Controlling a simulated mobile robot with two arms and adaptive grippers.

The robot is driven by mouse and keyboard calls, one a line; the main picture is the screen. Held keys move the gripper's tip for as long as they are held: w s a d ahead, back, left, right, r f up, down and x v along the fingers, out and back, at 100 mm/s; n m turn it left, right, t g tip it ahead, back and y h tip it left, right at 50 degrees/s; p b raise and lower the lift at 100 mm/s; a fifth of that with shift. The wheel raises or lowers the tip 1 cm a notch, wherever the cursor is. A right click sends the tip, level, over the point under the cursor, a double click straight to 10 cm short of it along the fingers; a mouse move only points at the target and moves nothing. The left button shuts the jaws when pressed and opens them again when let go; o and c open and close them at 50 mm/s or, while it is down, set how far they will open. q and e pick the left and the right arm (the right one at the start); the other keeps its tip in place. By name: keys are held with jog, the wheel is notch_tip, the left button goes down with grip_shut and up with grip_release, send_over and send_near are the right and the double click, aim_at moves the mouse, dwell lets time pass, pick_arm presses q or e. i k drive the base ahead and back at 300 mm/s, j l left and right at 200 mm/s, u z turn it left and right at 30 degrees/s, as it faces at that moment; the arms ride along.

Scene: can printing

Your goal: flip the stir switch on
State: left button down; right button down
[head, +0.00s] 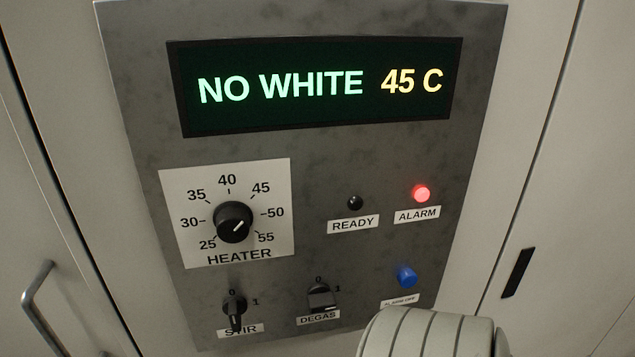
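The stir switch (235,308) is a small black rotary knob at the lower left of the grey control panel (330,255). Marks 0 and 1 stand above it and to its right, and the STIR label is below, partly covered by the knob. The knob looks roughly upright, in line with the 0 rather than turned to the 1. Neither gripper is in view. A pale rounded part (430,335) at the bottom edge, right of centre, looks like a piece of my own arm.
The display (320,85) reads NO WHITE 45 C. The heater knob (234,222) is above the stir switch, and the degas switch (322,297) is to its right. The alarm lamp (421,193) glows red; the ready lamp (355,202) is dark. A blue alarm-off button (407,276) is lower right.

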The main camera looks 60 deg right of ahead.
aim_at(233, 307)
jog(key=z, duration=1.85)
